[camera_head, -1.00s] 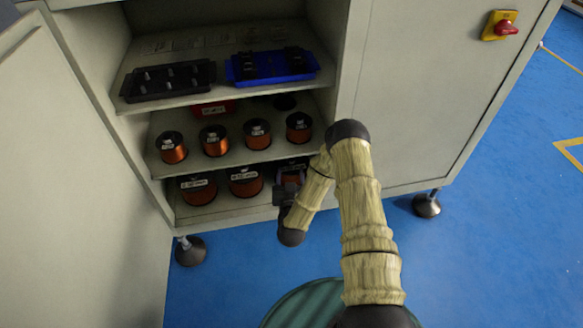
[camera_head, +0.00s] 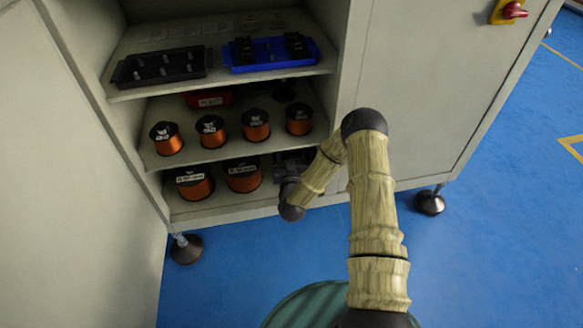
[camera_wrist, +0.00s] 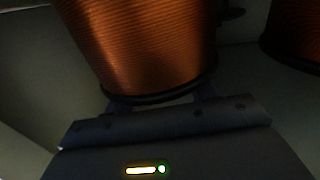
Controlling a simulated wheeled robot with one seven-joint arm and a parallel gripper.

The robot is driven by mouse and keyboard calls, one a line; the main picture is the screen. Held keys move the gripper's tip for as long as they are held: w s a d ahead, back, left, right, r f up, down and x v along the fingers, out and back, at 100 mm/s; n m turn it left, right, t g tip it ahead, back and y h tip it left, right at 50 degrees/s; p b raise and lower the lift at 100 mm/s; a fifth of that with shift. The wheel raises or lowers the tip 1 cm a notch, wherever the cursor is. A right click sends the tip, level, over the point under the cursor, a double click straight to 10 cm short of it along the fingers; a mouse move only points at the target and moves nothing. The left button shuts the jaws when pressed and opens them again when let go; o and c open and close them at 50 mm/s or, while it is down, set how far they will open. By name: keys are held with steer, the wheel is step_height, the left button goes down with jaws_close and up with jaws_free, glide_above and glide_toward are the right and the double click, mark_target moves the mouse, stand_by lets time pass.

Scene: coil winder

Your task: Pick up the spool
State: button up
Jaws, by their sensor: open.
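My gripper (camera_head: 291,163) reaches into the right end of the cabinet's lowest shelf. In the wrist view a large copper-wound spool (camera_wrist: 140,45) with a dark lower flange stands close in front of my gripper (camera_wrist: 160,98). The jaws are open, with the finger bases on either side of the flange; the fingertips are hidden behind the spool, and I cannot tell whether they touch it. In the head view my gripper and arm hide this spool. Two similar spools stand to its left on the lowest shelf, one at the left (camera_head: 194,187) and one nearer (camera_head: 243,178).
Another spool (camera_wrist: 293,35) is at the wrist view's right edge. Several smaller spools (camera_head: 256,131) and a red bin (camera_head: 209,99) are on the middle shelf. A black tray (camera_head: 158,70) and a blue tray (camera_head: 255,62) are above.

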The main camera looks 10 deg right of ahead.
stand_by(0.5)
jaws_close()
stand_by(0.9)
steer(key=shift+w+r, duration=0.1)
steer(key=shift+r, duration=0.05)
stand_by(0.4)
